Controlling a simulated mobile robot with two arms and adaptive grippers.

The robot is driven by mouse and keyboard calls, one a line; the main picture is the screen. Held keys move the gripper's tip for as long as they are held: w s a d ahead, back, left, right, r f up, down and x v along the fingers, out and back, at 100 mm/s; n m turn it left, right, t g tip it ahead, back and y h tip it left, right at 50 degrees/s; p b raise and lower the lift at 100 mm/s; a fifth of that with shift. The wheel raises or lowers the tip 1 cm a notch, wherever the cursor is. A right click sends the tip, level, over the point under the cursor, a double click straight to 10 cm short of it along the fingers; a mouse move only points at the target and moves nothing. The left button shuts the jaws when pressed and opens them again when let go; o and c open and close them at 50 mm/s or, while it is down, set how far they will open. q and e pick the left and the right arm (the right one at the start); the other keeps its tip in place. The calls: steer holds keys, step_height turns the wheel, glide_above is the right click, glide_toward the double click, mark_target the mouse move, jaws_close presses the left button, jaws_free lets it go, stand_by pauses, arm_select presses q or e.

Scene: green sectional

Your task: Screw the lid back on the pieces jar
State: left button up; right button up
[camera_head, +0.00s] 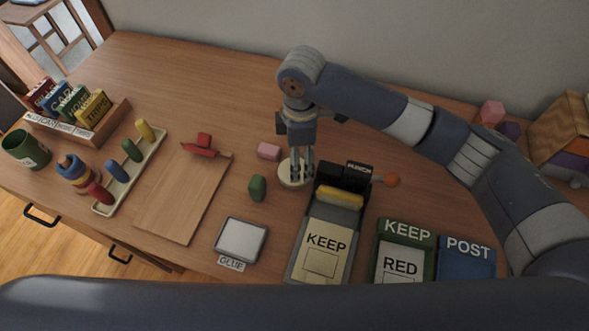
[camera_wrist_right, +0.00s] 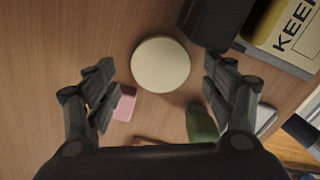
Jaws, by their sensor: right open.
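A round cream disc (camera_head: 293,172), which looks like the lid, lies on the wooden table beside the black end of the press. It also shows in the right wrist view (camera_wrist_right: 160,64), flat and apart from the fingers. My right gripper (camera_head: 302,180) points down over the disc, partly covering it in the head view. In the right wrist view its fingers (camera_wrist_right: 160,92) are spread with nothing between them. I cannot make out a jar for certain in either view. My left gripper is not in view.
A pink block (camera_head: 269,151) and a green piece (camera_head: 257,188) lie left of the disc. The press (camera_head: 297,253) marked KEEP stands close right, with an orange-knobbed lever (camera_head: 392,180). A wooden board (camera_head: 181,205) lies left. The table's back left is clear.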

steer(key=shift+f, duration=2.7)
steer(key=c, duration=0.5)
